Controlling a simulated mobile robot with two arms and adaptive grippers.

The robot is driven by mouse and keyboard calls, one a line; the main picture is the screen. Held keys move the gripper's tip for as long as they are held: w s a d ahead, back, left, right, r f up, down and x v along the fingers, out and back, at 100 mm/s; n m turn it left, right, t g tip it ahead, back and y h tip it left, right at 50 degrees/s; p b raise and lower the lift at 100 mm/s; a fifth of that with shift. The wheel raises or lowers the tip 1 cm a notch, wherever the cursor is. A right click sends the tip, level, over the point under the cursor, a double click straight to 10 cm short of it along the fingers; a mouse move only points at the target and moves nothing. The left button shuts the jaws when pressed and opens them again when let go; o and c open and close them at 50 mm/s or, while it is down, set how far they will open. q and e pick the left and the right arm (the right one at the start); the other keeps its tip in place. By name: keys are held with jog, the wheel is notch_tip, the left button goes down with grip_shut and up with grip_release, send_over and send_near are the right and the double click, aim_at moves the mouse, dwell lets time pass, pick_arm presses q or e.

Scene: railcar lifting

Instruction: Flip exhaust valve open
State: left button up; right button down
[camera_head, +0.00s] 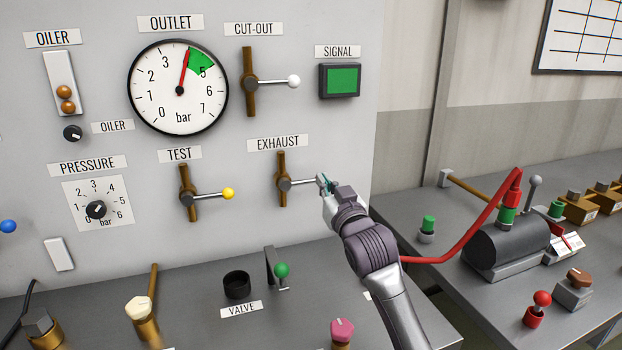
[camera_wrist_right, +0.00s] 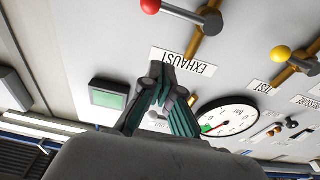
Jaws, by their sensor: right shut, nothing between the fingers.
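The exhaust valve (camera_head: 284,184) is on the grey panel under its EXHAUST label (camera_head: 278,143). Its brown pipe runs upright and its silver lever points right, about level. In the right wrist view the valve (camera_wrist_right: 208,22) shows with a red ball knob (camera_wrist_right: 150,6) at the lever's end. In the head view my right gripper (camera_head: 324,183) covers that knob. My right gripper (camera_wrist_right: 166,80) is shut and empty. In the wrist view its fingertips overlap the label's edge and are apart from the knob in the picture; contact cannot be told. My left gripper is not in view.
The test valve (camera_head: 187,193) with a yellow knob is to the left. The cut-out valve (camera_head: 251,82) with a white knob is above. The outlet gauge (camera_head: 178,88) and green signal lamp (camera_head: 340,80) are higher up. A bench (camera_head: 480,290) with red hose and parts is right.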

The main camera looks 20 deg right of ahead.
jog(key=r+p, duration=0.2)
send_over(303, 182)
jog(key=d, duration=0.2)
jog(key=shift+s+a+f, duration=0.1)
jog(key=shift+s+f, duration=0.15)
jog(key=shift+s, duration=0.15)
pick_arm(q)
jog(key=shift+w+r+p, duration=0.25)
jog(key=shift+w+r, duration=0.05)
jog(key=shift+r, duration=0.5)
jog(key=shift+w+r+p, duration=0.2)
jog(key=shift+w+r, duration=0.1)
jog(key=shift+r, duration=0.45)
pick_arm(e)
jog(key=shift+s+f, duration=0.2)
jog(key=shift+f, duration=1.85)
